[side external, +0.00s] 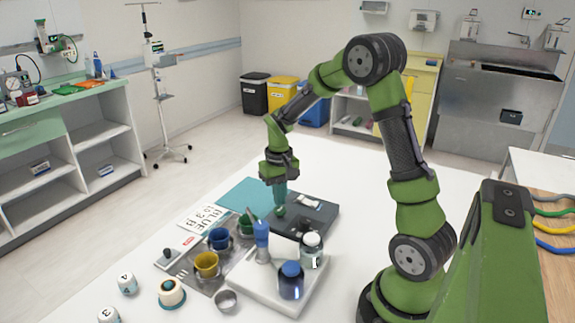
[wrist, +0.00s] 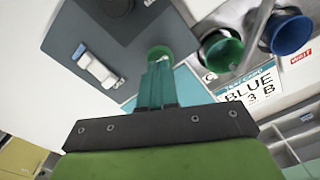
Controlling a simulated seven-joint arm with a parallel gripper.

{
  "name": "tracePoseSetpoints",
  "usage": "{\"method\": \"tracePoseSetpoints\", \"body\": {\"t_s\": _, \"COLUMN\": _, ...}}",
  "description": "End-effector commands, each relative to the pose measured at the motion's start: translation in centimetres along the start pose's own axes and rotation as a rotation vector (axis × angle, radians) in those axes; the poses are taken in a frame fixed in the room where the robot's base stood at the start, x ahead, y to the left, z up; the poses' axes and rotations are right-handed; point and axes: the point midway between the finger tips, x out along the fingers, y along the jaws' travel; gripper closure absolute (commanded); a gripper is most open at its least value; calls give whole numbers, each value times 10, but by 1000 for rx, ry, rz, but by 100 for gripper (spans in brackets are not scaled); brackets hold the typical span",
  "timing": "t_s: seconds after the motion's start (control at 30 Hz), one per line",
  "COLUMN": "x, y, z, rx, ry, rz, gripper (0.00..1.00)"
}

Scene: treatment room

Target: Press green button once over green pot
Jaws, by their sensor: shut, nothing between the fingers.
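My gripper (side external: 279,205) is shut, with its teal fingers pointing down at the near-left edge of a dark grey flat box. In the wrist view the fingertips (wrist: 158,62) meet a round green piece (wrist: 160,52) that looks like the green button. It shows as a small green blob under the fingers in the side view (side external: 279,212). Whether the tips touch it or hover just above cannot be told. The green pot (wrist: 221,50) stands beside it, apart from the fingers. In the side view the pot (side external: 246,222) is partly hidden by a blue-topped bottle.
The dark box (side external: 318,214) bears a white item (wrist: 97,68). A blue pot (side external: 219,239) and yellow pot (side external: 207,265) stand near the green pot. A white tray (side external: 262,290) holds bottles.

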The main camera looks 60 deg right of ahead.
Motion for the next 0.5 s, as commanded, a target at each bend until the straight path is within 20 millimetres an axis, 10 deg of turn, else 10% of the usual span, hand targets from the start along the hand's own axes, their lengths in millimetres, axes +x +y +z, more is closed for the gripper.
{"method": "tracePoseSetpoints", "body": {"t_s": 0.5, "x": -50, "y": 0, "z": -1, "rx": -1, "ry": 4, "rz": 0, "gripper": 100}}
